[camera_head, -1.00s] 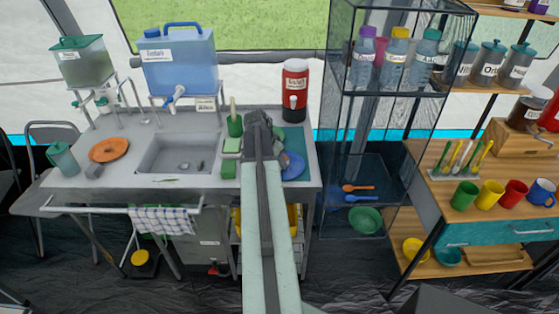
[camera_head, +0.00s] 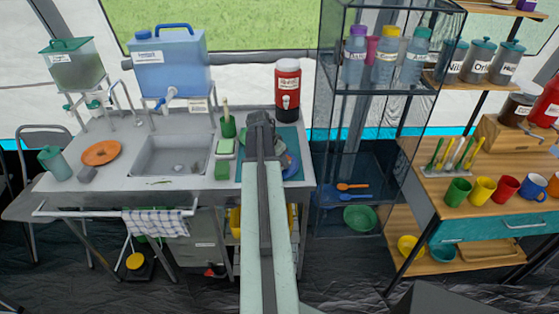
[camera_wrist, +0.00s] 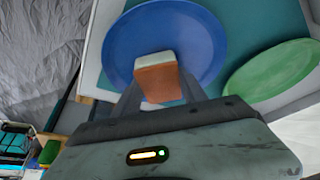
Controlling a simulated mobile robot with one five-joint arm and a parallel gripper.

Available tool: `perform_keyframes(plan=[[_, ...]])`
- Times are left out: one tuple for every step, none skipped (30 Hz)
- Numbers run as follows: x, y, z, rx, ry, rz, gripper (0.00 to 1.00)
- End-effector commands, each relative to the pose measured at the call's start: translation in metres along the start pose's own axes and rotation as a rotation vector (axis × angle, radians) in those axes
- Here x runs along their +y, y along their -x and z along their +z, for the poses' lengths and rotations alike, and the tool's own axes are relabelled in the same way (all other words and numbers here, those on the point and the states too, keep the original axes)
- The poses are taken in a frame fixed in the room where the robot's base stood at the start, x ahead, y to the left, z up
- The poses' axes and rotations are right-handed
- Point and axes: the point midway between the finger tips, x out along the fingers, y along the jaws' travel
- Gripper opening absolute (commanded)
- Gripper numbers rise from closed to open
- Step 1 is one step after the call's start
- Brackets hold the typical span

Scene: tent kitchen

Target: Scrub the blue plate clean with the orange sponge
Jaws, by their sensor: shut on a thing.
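The blue plate (camera_wrist: 165,45) lies flat on a teal mat in the wrist view. Its right edge also shows beside my arm in the head view (camera_head: 293,165). The orange sponge (camera_wrist: 158,78), with a pale top layer, is between my fingers over the plate's near part. My gripper (camera_wrist: 160,92) is shut on the sponge. I cannot tell whether the sponge touches the plate. I see no clear dirt on the visible plate surface. In the head view my arm hides most of the plate and the sponge.
A green plate (camera_wrist: 272,68) lies right of the blue plate in the wrist view. A red drink cooler (camera_head: 288,88) stands behind. Left are a green brush holder (camera_head: 228,126), a green block (camera_head: 222,169) and the sink (camera_head: 170,157). A glass-sided shelf (camera_head: 370,110) stands right.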

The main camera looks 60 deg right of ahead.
Motion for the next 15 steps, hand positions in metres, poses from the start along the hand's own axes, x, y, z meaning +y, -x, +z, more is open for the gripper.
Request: perform_keyframes(plan=[[-0.006,0.002,0.006,-0.007,0.001,-0.005,0.17],[-0.008,0.003,0.008,-0.007,0.001,-0.006,0.17],[-0.011,0.004,0.011,-0.007,0.001,-0.005,0.17],[-0.013,0.005,0.013,-0.007,0.001,-0.006,0.17],[-0.016,0.006,0.015,-0.007,0.002,-0.006,0.17],[-0.019,0.008,0.018,-0.007,0.002,-0.006,0.17],[-0.021,0.009,0.019,-0.007,0.001,-0.005,0.17],[-0.022,0.009,0.02,-0.007,0.0,-0.005,0.17],[-0.023,0.01,0.021,-0.007,0.0,-0.005,0.17],[-0.023,0.01,0.022,-0.007,-0.001,-0.005,0.17],[-0.023,0.01,0.022,-0.006,-0.001,-0.005,0.17],[-0.023,0.009,0.022,-0.006,-0.001,-0.005,0.17],[-0.023,0.008,0.022,-0.006,-0.001,-0.004,0.17],[-0.023,0.006,0.023,-0.006,-0.001,-0.004,0.17],[-0.023,0.006,0.023,-0.006,-0.001,-0.004,0.17]])
